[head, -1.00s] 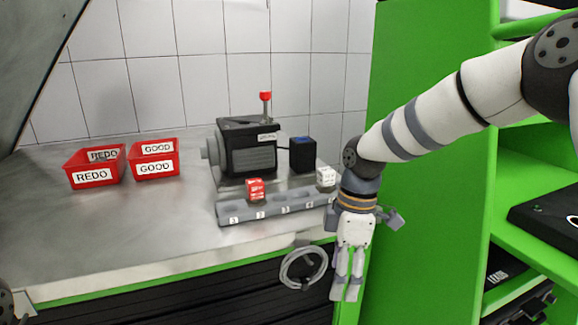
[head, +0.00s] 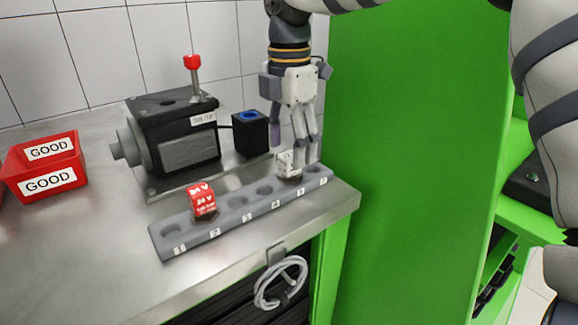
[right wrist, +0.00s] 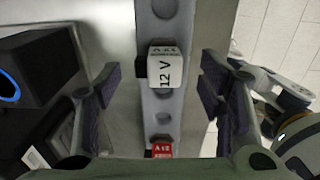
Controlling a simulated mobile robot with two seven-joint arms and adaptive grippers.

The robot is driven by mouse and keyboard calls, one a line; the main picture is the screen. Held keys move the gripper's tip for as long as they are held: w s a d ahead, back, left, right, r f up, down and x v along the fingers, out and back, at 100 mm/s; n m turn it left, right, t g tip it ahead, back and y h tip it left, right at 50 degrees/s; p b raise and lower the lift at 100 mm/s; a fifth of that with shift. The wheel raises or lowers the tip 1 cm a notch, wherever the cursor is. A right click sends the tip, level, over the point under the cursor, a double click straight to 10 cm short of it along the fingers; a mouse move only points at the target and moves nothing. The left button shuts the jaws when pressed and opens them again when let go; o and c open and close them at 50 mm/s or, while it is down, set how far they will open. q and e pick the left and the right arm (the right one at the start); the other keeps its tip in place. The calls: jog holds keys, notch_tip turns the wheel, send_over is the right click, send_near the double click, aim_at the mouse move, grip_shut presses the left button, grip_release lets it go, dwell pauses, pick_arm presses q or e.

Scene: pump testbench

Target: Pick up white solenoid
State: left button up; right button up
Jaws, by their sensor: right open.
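The white solenoid (head: 284,162) stands in the grey rack (head: 238,200), toward its right end. In the right wrist view it is the white block marked 12 V (right wrist: 166,68). My right gripper (head: 305,163) points down at the rack, its fingers close to the solenoid and partly overlapping it in the head view. In the right wrist view the open fingers (right wrist: 161,88) are spread on either side of the solenoid, with a gap on each side.
A red 24 V solenoid (head: 201,201) stands in the rack further left. Behind are the pump (head: 175,140) and a black box with a blue top (head: 250,134). A red GOOD bin (head: 45,165) is at left. A green cabinet wall (head: 410,150) stands close on the right.

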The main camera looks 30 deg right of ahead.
aim_at(287, 153)
notch_tip(287, 153, down, 3)
jog(key=shift+a, duration=0.15)
jog(key=c, duration=1.1)
pick_arm(q)
jog(key=shift+w+r, duration=0.1)
jog(key=shift+w, duration=0.05)
pick_arm(e)
jog(key=shift+o, duration=0.2)
jog(key=shift+r, duration=0.1)
